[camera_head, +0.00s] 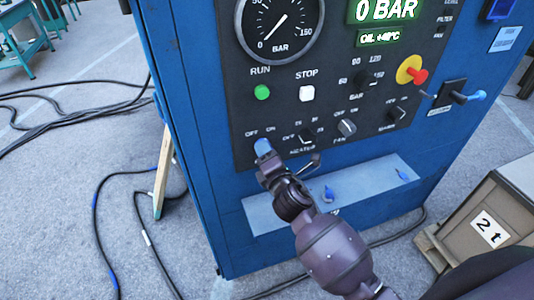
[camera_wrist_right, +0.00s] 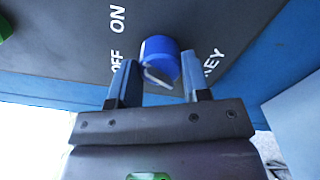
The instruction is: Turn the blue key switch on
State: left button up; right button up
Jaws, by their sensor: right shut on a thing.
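The blue key switch (camera_head: 263,146) sits at the lower left of the dark control panel, under the OFF and ON marks. In the right wrist view the round blue switch (camera_wrist_right: 157,50) shows with a thin light edge on its face. The OFF and ON lettering is to its left and KEY to its right. My right gripper (camera_head: 265,161) reaches it from below and is shut on it, with a finger on each side in the wrist view (camera_wrist_right: 158,82). Which mark the switch points to cannot be told. My left gripper is not in view.
A heater knob (camera_head: 305,138), a fan knob (camera_head: 347,127) and a small lever (camera_head: 314,162) are close to the right. Above are a green RUN button (camera_head: 262,92) and a white STOP button (camera_head: 307,93). A ledge with blue parts (camera_head: 270,213) lies below.

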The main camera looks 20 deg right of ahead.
jog(key=shift+m, duration=0.5)
jog(key=o, duration=0.9)
jog(key=s, duration=1)
jog(key=shift+s+d+b, duration=0.15)
jog(key=shift+s+b, duration=0.25)
